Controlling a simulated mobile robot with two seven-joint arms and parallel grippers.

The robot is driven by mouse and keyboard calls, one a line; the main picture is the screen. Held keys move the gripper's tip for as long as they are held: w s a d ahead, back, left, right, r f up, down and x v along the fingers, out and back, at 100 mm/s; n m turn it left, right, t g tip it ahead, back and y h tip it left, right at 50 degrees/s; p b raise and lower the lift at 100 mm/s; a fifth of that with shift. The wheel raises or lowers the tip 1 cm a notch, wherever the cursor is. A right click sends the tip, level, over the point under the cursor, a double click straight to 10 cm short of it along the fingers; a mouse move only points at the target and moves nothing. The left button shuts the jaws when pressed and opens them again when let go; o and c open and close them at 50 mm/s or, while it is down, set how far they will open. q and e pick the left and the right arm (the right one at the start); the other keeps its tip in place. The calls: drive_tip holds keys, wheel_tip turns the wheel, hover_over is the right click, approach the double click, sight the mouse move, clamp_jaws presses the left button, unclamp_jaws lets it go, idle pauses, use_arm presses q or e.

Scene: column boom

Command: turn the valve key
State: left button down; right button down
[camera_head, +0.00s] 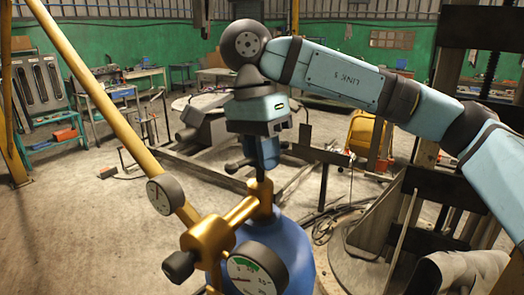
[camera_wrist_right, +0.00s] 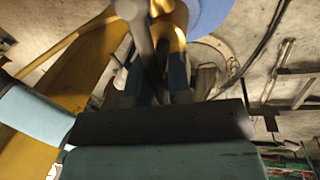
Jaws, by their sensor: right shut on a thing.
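The valve key (camera_head: 235,166) is a small dark bar on a stem above the brass valve (camera_head: 262,195) of a blue gas cylinder (camera_head: 290,243). My right gripper (camera_head: 260,160) points down over the valve and is shut on the key; its jaws and body hide much of it. In the right wrist view, dark gripper parts fill the middle, with brass valve parts (camera_wrist_right: 170,18) and the blue cylinder (camera_wrist_right: 207,12) beyond. My left gripper is not in view.
A brass regulator (camera_head: 208,240) with a black knob (camera_head: 181,265) and two round gauges (camera_head: 165,194) (camera_head: 252,275) sticks out to the left of the valve. A yellow slanted post (camera_head: 105,100) stands close on the left. Open concrete floor (camera_head: 75,220) lies at left.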

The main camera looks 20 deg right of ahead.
drive_tip(key=shift+n, duration=1)
drive_tip(key=c, duration=1.2)
unclamp_jaws()
drive_tip(key=shift+s+d, duration=0.1)
drive_tip(key=shift+s, duration=0.1)
drive_tip(key=shift+w+r, duration=0.1)
drive_tip(key=shift+w+r, duration=0.1)
drive_tip(key=shift+r, duration=0.15)
drive_tip(key=r, duration=0.4)
drive_tip(key=w+a+r, duration=0.1)
drive_tip(key=r, duration=0.8)
drive_tip(key=shift+w+a, duration=0.35)
